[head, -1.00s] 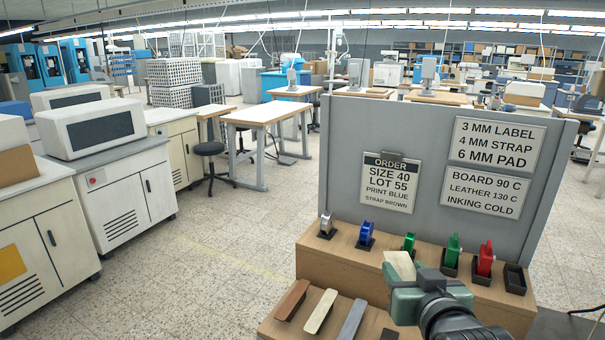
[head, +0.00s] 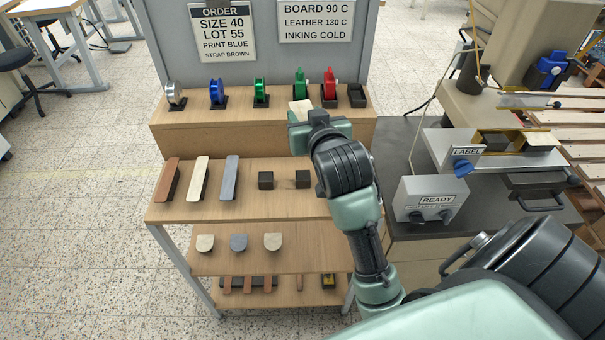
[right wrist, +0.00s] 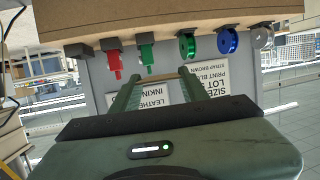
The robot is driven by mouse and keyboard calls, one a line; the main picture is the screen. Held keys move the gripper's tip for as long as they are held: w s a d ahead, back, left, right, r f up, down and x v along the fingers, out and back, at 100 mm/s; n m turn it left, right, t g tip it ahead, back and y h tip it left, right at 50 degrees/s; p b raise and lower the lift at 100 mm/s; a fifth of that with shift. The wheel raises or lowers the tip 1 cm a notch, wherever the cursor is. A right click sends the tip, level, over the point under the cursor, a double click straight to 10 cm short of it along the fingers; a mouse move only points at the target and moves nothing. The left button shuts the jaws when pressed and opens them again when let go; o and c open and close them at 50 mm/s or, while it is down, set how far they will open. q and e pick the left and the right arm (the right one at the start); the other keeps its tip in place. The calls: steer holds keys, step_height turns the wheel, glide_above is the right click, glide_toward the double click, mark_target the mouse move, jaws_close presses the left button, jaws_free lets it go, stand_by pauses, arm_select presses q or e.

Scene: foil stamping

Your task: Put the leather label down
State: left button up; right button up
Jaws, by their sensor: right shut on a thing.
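My right gripper (head: 318,122) is shut on a small cream leather label (head: 300,107). It holds the label out in front of the upper shelf step, with the spools behind it. The label's lower part is hidden by the gripper. In the right wrist view, the right gripper's fingers (right wrist: 158,84) reach forward, with a thin tan edge (right wrist: 160,77) between their tips. My left gripper is not in view.
A wooden rack (head: 210,135) carries several foil spools, with strips and dark blocks (head: 266,180) below. Pads (head: 238,242) lie on a lower shelf. At right stand a machine with a LABEL plate (head: 467,152) and a READY box (head: 432,200).

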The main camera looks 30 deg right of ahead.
mark_target(302, 173)
step_height(302, 173, down, 20)
steer(key=shift+r, duration=0.2)
stand_by(0.4)
steer(key=shift+f, duration=0.15)
steer(key=o, duration=1.3)
